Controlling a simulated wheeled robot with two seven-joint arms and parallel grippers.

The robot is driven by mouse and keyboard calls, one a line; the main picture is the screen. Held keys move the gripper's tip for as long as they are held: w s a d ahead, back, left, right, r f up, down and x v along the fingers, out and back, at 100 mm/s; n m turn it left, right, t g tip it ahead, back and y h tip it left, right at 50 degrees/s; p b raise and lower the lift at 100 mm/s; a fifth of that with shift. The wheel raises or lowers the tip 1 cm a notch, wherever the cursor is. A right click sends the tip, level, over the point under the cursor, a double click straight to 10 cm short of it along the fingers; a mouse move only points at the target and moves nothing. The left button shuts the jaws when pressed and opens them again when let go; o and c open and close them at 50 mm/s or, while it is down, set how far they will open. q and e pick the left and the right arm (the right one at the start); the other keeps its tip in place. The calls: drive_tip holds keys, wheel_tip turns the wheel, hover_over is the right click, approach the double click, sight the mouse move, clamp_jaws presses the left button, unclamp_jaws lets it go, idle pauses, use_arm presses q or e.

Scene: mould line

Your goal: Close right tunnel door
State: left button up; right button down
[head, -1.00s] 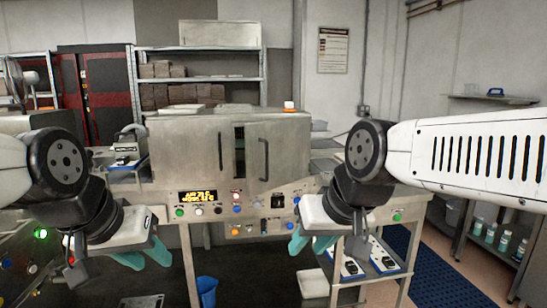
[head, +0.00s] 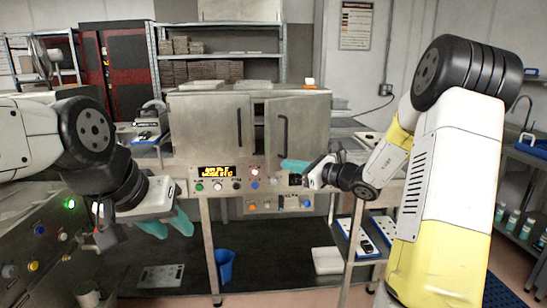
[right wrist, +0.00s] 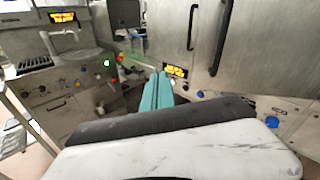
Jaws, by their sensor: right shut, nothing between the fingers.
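The tunnel cabinet has two grey metal doors with dark vertical handles. The left door (head: 208,130) looks flush with the front. The right door (head: 305,135) stands slightly ajar, with a dark gap between the two doors at the top. My right gripper (head: 284,164) is shut and empty, its teal fingers pointing left in front of the lower part of the right door, below its handle (head: 283,136). In the right wrist view the shut fingers (right wrist: 157,92) show below both handles. Contact with the door cannot be told. My left gripper (head: 167,224) hangs open and empty at lower left.
Below the doors is a control panel (head: 222,186) with buttons and a lit display. A side shelf with trays (head: 362,238) stands at right. A blue bin (head: 225,265) is underneath. Shelving (head: 220,48) stands behind.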

sight(273, 153)
drive_tip(key=w+d+f+m+t+h, duration=0.2)
drive_tip(key=w+d+f+m+t, duration=0.1)
drive_tip(key=w+d+m, duration=0.25)
drive_tip(key=shift+n, duration=0.45)
drive_tip(key=x, duration=1.3)
drive_tip(key=shift+s+a+f, duration=0.1)
drive_tip(key=shift+a, duration=0.1)
drive_tip(key=shift+a, duration=0.1)
